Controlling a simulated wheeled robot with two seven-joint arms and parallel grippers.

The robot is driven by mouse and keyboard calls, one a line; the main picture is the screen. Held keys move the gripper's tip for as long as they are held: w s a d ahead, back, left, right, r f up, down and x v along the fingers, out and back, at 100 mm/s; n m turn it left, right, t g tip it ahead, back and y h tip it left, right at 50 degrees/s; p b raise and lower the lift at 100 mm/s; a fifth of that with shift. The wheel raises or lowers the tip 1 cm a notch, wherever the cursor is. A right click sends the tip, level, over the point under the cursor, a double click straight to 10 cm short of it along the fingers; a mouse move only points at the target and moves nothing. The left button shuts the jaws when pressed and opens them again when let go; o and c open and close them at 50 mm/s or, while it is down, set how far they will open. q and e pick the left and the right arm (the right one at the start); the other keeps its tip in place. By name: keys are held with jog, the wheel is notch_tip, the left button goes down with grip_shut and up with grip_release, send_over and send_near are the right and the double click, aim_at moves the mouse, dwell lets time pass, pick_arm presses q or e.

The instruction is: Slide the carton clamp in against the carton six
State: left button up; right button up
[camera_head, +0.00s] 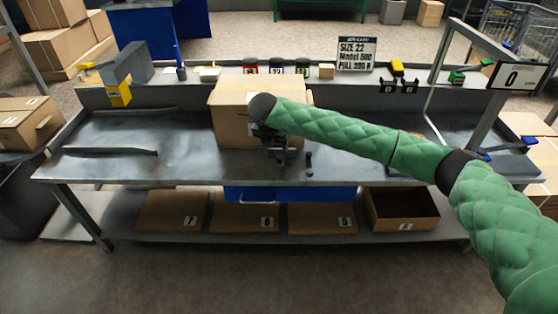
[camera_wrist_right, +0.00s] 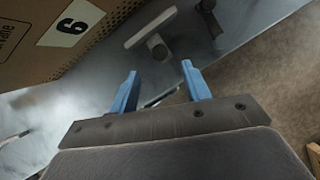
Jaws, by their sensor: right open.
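The large brown carton (camera_head: 232,95) stands on the grey workbench. In the right wrist view the carton (camera_wrist_right: 45,65) fills the upper left, and its label reads as a turned 6 or a 9. A small dark upright piece (camera_head: 308,160), apparently the clamp's handle, stands right of my right gripper (camera_head: 280,158). In the wrist view a grey T-shaped bar with a rounded post, likely the carton clamp (camera_wrist_right: 150,28), lies on the bench beyond the fingers, apart from the carton. My right gripper (camera_wrist_right: 160,85) is open, its blue fingers empty. My left gripper is out of view.
A long dark bar (camera_head: 110,152) lies on the bench at the left. A grey and yellow device (camera_head: 118,92) stands at the back left. Flat cartons (camera_head: 172,210) and an open box (camera_head: 402,212) sit on the lower shelf. A sign (camera_head: 356,53) stands behind the bench.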

aim_at(280, 156)
jog(key=x, duration=0.7)
jog(key=shift+f, duration=0.15)
